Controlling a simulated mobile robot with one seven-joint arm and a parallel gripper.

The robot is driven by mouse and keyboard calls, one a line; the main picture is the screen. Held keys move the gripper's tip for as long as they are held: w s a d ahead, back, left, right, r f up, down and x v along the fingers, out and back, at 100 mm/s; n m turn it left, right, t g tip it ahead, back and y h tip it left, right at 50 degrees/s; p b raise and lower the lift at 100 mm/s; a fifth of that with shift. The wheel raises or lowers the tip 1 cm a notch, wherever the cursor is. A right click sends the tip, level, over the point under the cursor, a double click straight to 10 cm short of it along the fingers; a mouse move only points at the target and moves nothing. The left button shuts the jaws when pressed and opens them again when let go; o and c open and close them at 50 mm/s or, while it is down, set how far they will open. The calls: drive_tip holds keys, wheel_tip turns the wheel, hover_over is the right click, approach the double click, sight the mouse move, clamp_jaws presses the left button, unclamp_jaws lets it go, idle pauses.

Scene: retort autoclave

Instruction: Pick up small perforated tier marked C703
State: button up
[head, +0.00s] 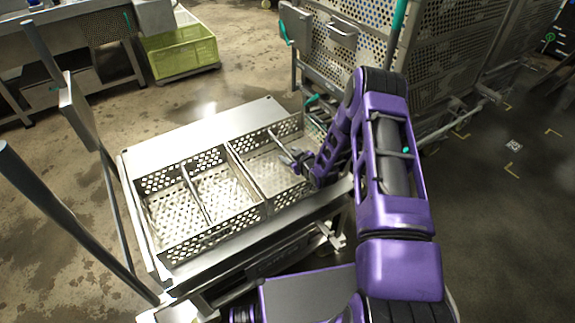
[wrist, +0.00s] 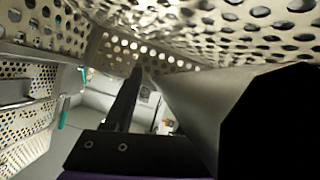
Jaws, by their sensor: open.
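Two low perforated metal tiers stand side by side on a metal table. The left tier (head: 207,240) has an inner divider. The right tier (head: 244,163) also has a divider and lies partly behind my arm. I can read no C703 mark on either, so I cannot tell which is which. My gripper (head: 288,158) is open over the right tier, close to its divider. In the wrist view, the gripper (wrist: 146,72) has perforated metal (wrist: 150,52) just ahead of its tips. Whether the jaws straddle a wall or touch it is unclear.
The metal table (head: 200,143) has a bare strip behind the tiers. A tall perforated cage (head: 460,45) stands at the back right. A yellow-green crate (head: 182,52) sits on the floor at the back left. Upright posts (head: 60,215) rise at the left.

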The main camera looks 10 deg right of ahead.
clamp_jaws()
idle(1.3)
drive_tip(key=shift+w+r, duration=0.1)
drive_tip(key=shift+r, duration=0.1)
